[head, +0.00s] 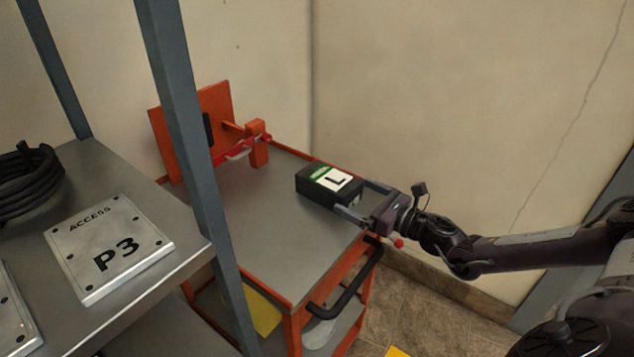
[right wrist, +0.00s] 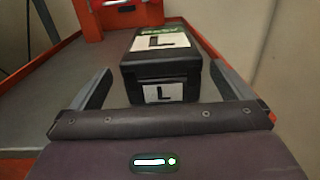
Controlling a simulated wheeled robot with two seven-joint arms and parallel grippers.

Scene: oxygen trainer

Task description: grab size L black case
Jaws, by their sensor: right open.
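The black case (head: 317,190) with a white L label and a green strip sits on the grey top of the orange cart (head: 262,236), near its right edge. In the right wrist view the case (right wrist: 161,72) is straight ahead, with a second L label on its near end. My right gripper (head: 355,202) is open, with its fingers on either side of the near end of the case. In the right wrist view a gap shows between the case and each finger, so it looks untouched. My left gripper is not in view.
An orange bracket fixture (head: 240,135) with a red part stands at the cart's back. A black handle (head: 345,285) juts from the cart's front right. A grey shelf (head: 172,266) with a P3 plate (head: 108,247) and black hose coil (head: 28,182) stands left; its post rises before the cart.

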